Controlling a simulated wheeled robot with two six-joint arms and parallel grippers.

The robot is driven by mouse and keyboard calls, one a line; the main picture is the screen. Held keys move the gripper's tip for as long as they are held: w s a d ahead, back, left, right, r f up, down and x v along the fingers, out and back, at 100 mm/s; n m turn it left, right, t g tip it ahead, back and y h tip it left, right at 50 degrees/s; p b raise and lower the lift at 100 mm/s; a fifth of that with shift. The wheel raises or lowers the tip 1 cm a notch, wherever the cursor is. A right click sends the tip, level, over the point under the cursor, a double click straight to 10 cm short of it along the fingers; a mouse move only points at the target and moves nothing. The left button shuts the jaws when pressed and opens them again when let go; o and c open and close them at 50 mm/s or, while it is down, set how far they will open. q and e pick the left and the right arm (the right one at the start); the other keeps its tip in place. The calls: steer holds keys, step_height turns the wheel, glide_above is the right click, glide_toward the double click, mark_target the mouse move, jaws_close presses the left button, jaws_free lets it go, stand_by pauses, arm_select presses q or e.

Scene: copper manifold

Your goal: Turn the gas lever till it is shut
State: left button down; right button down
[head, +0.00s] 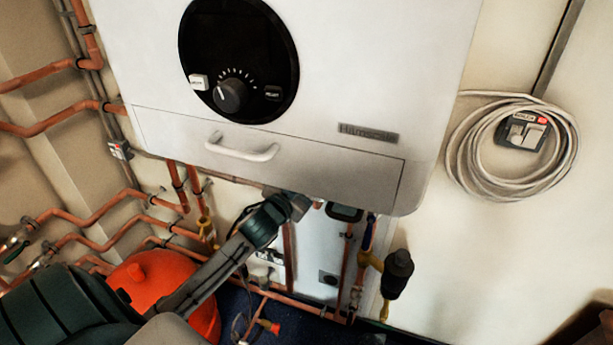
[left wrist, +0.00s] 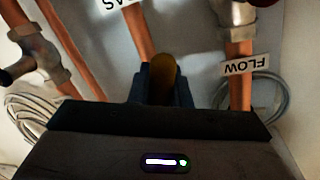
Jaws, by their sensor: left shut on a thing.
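The gas lever (left wrist: 164,68) shows in the left wrist view as a rounded yellow handle between my fingers, in front of a copper pipe (left wrist: 137,30). A partly cut-off, upside-down label (left wrist: 118,3) ending in "AS" is above it. My left gripper (left wrist: 161,84) is shut on the lever. In the head view my left gripper (head: 301,204) reaches up under the white boiler (head: 300,150), and the lever cannot be made out there. How far the lever is turned, and the valve body behind it, cannot be told. My right gripper is in neither view.
A "FLOW" label (left wrist: 247,66) hangs on the pipe to the right; another valve (left wrist: 22,55) is at left. In the head view, a black-topped yellow fitting (head: 398,270) hangs right of my gripper and an orange vessel (head: 150,275) stands low left. Coiled cable (head: 475,165) hangs on the wall.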

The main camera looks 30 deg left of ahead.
arm_select(q)
steer(key=a+r+m+g+y+p, duration=0.1)
steer(key=r+m+p, duration=0.4)
steer(key=m+p, duration=0.7)
steer(key=a+y+p, duration=0.1)
steer(key=a+p, duration=0.1)
steer(key=shift+s+a+y+p, duration=0.25)
steer(key=shift+s+y+p, duration=0.05)
steer(key=shift+s+p, duration=0.1)
steer(key=shift+r, duration=0.2)
steer(key=c, duration=1.3)
jaws_free()
steer(key=shift+c, duration=0.2)
